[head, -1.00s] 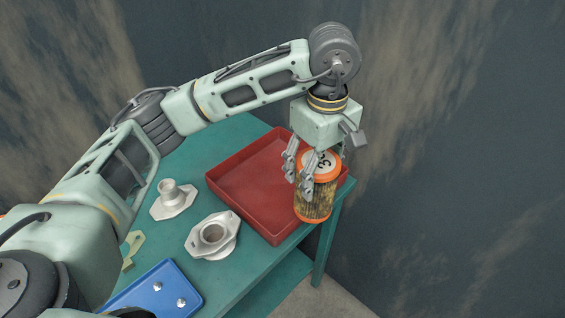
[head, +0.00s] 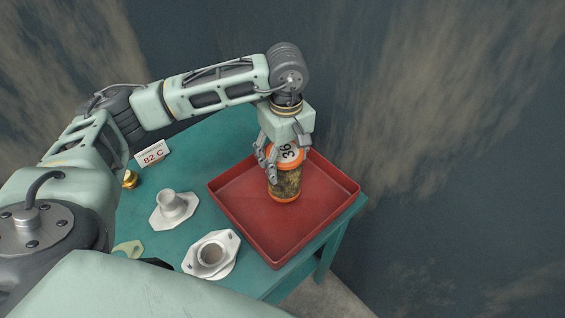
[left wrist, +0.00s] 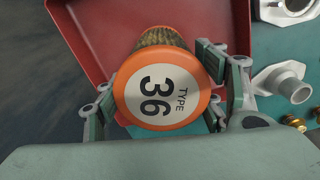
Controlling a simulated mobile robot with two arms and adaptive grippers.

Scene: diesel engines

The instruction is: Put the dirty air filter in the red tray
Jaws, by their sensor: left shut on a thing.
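The dirty air filter (head: 285,184) is a cylinder with a brown, stained pleated body and orange end caps. Its white top label reads 36; in the left wrist view the filter (left wrist: 161,92) shows "TYPE 36". My left gripper (head: 271,165) is shut on its upper part from above and holds it upright. The filter appears over the middle of the red tray (head: 331,212); I cannot tell whether its base touches the tray floor. The tray also shows in the left wrist view (left wrist: 90,38). My right gripper is not in view.
Two pale flanged fittings, one upright (head: 172,206) and one with an open bore (head: 212,254), stand left of the tray on the green table (head: 200,160). A sign reading 82 C (head: 153,153) and a brass part (head: 130,179) are further left. The tray floor around the filter looks clear.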

